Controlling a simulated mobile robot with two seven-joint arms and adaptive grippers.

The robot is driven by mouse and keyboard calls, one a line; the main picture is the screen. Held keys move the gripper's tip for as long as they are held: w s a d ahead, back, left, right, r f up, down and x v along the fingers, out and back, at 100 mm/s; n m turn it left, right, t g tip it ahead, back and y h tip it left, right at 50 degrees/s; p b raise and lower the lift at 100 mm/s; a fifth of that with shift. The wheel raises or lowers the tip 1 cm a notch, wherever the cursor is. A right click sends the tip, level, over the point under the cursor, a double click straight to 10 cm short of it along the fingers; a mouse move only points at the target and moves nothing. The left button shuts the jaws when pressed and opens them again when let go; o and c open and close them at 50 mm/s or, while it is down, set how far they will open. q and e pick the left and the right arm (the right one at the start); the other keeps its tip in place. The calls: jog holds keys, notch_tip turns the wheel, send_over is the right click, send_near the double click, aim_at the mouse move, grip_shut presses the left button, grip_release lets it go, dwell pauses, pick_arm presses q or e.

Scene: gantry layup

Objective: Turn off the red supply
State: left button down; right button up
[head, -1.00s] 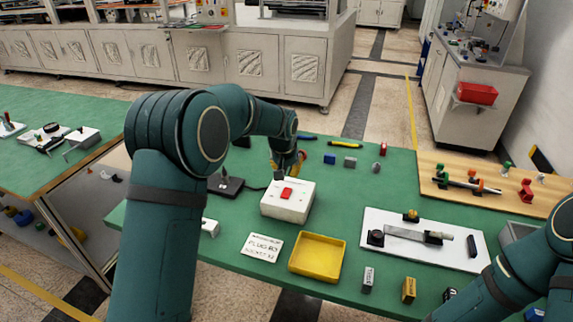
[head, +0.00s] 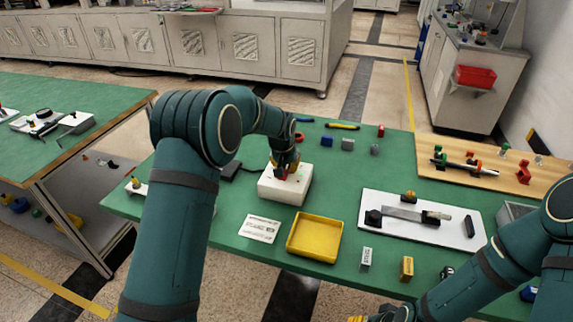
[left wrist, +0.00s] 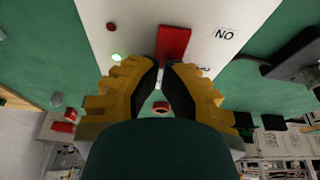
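The supply is a white box (head: 283,192) with a red switch (left wrist: 174,43), standing on the green table. In the left wrist view its top face (left wrist: 118,22) carries a lit green lamp (left wrist: 116,57), a dark red lamp (left wrist: 111,27) and upside-down lettering by the switch. My left gripper (left wrist: 165,66) has its yellow, black-padded fingers drawn together, with a narrow gap at the tips. It is over the box with the fingertips at the switch's near end. I cannot tell whether they touch it. Only a yellow bit of my right gripper (head: 358,318) shows at the bottom edge.
A yellow tray (head: 315,238) and a printed card (head: 260,228) lie in front of the box. A white board with a metal tool (head: 415,215) is at the right, beside a wooden board (head: 485,170). Small blocks and pens lie behind the box.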

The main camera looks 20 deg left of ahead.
pick_arm(q)
jog(key=shift+w+f+g+p, duration=0.15)
jog(key=shift+g+p, duration=0.25)
jog(key=shift+p, duration=0.4)
jog(key=shift+f, duration=0.1)
jog(key=shift+s+r, duration=0.35)
jog(key=shift+s, duration=0.4)
